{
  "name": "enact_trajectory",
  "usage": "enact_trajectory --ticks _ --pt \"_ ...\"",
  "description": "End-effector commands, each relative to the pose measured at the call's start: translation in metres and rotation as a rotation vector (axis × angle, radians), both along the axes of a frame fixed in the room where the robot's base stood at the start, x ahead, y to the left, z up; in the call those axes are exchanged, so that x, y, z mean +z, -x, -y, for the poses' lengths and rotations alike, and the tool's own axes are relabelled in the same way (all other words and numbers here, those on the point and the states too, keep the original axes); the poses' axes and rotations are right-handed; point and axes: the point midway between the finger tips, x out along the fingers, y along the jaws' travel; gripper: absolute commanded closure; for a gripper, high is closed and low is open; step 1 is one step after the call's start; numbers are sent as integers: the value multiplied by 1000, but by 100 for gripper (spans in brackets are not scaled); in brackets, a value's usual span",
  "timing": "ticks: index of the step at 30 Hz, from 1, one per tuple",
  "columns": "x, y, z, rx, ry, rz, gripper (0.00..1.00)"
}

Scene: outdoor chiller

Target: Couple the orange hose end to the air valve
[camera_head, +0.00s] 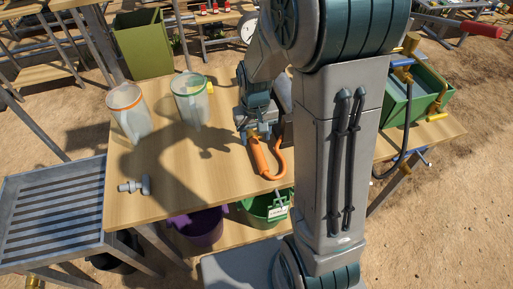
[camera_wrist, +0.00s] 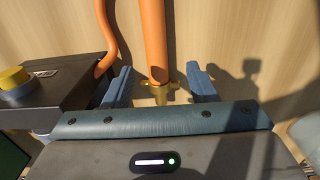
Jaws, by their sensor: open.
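The orange hose (camera_head: 279,163) lies on the wooden table in a loop, with a thick straight orange end section (camera_wrist: 153,40) that carries a brass fitting (camera_wrist: 161,92). My gripper (camera_head: 259,135) is over this end, pointing down. In the wrist view my gripper (camera_wrist: 160,88) is open, with one blue finger on each side of the brass fitting and a gap on both sides. The thin part of the hose runs to a dark box (camera_wrist: 62,72) with a yellow knob (camera_wrist: 14,80) at the left. I cannot tell for sure which part is the air valve.
Two clear jugs, one orange-rimmed (camera_head: 129,112) and one green-rimmed (camera_head: 191,98), stand on the table (camera_head: 160,165). A grey T-shaped fitting (camera_head: 134,186) lies front left. A green bin (camera_head: 398,104) with a dark hose stands at right. Purple (camera_head: 197,228) and green (camera_head: 262,209) buckets sit below.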

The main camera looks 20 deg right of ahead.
Motion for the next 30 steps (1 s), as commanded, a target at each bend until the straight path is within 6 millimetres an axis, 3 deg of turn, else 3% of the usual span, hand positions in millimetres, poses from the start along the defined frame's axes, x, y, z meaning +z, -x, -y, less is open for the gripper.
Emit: enact_trajectory --ticks 8,18,28,29,30 --pt "-17 -1 1 0 0 -2 48" --pt "-56 -5 5 0 0 -2 48" --pt "-62 -5 5 0 0 2 48" --pt "-62 -5 5 0 0 2 50" --pt "-62 -5 5 0 0 1 62"
